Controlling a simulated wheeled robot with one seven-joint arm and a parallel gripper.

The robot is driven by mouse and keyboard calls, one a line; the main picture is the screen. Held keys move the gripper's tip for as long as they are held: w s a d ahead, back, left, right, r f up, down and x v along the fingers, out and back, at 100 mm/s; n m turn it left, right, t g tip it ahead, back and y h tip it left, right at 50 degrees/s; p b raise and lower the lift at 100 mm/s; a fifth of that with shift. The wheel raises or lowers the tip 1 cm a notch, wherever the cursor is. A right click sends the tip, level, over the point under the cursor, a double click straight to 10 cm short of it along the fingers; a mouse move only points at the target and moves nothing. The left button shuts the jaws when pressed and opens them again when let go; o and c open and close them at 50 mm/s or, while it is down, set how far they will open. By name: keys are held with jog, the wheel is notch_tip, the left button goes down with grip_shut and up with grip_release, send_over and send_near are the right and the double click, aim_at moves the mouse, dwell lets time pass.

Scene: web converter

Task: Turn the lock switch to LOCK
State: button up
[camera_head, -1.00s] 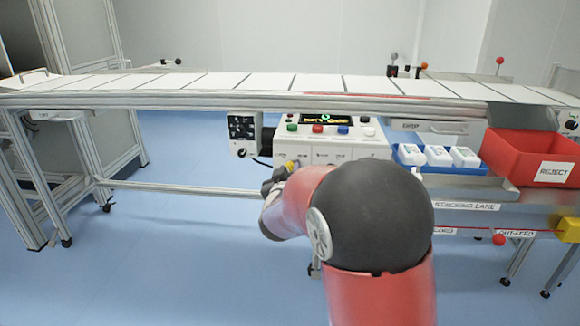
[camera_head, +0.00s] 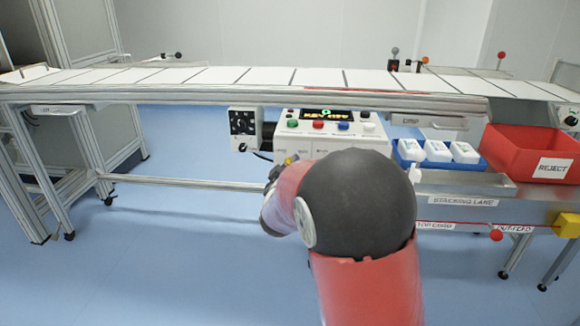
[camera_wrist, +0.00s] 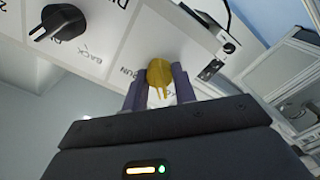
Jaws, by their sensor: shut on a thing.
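A yellow knob (camera_wrist: 160,76), which appears to be the lock switch, stands on the white control panel (camera_wrist: 110,42) in the wrist view. My gripper (camera_wrist: 159,92) is shut on the yellow knob, with one dark finger on each side. In the head view, a bit of yellow (camera_head: 291,159) shows at my gripper, at the lower left front of the control box (camera_head: 306,148). My arm hides much of the box's lower front.
A black knob (camera_wrist: 62,22) sits on the same panel. Red, green, blue and white buttons line the box top below a lit display (camera_head: 330,114). A blue tray (camera_head: 408,163) with white bottles and a red REJECT bin (camera_head: 530,140) stand to the right.

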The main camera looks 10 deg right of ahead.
jog(key=o, duration=1)
jog(key=v, duration=0.7)
jog(key=shift+s+a+b, duration=0.15)
jog(key=shift+s+b, duration=0.2)
